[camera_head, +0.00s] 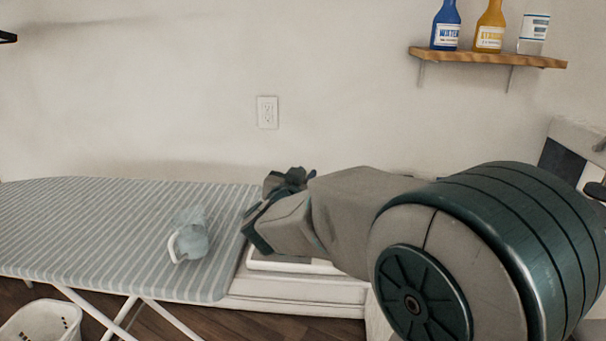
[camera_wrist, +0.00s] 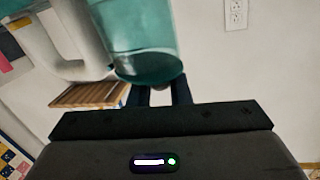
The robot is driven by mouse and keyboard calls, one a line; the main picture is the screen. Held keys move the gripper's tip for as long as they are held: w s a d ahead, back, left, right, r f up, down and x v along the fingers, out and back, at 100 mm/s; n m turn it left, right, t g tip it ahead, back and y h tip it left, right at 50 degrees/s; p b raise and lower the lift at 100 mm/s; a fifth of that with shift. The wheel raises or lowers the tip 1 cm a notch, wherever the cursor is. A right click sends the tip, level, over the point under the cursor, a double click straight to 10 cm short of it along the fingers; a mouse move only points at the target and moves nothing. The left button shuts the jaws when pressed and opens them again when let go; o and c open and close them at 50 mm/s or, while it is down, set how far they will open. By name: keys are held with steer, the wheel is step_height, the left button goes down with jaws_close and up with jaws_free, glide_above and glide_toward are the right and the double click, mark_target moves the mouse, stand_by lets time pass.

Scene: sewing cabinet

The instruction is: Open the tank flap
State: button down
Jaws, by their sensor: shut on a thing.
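In the wrist view, a teal see-through tank (camera_wrist: 148,40) with a thick pale handle (camera_wrist: 70,60) fills the upper left and middle. My gripper (camera_wrist: 160,94) is just below the tank's rounded lower end. Its two dark fingers are close together, shut on a small part at that end, which looks like the tank flap. The fingers and tank mostly hide this part, and I cannot tell how far the flap is open. In the head view, my gripper (camera_head: 258,226) is right of the ironing board's middle, and my arm hides much of what lies behind it.
A pale blue see-through jug (camera_head: 192,238) with a white handle stands on the striped ironing board (camera_head: 100,225). A white basket (camera_head: 45,322) is below at left. A wall shelf (camera_head: 480,58) holds bottles. The board's left part is clear.

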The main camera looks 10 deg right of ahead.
steer(key=r+m+p, duration=0.1)
steer(key=m+p, duration=0.1)
steer(key=d+r+m+g+y+p, duration=0.1)
steer(key=m, duration=0.1)
steer(key=shift+d+p, duration=0.15)
steer(key=shift+p, duration=0.2)
steer(key=m, duration=0.1)
steer(key=d+m+g+y+p, duration=0.1)
steer(key=m+p, duration=0.1)
steer(key=shift+s+d+r+m+y, duration=0.1)
steer(key=shift+d+r+m+y, duration=0.2)
steer(key=shift+d+y, duration=0.1)
steer(key=shift+s+d+f+m+g+y, duration=0.15)
steer(key=shift+d+m+y, duration=0.3)
steer(key=shift+m, duration=0.25)
steer(key=shift+w+d+f+m+g+y, duration=0.1)
steer(key=shift+d+m+y, duration=0.25)
steer(key=shift+m, duration=0.35)
steer(key=shift+s+d+f+m+g+y, duration=0.15)
steer(key=shift+d+m+y, duration=0.2)
steer(key=shift+m+y, duration=0.25)
steer(key=shift+w+r, duration=0.1)
steer(key=c, duration=1.4)
jaws_free()
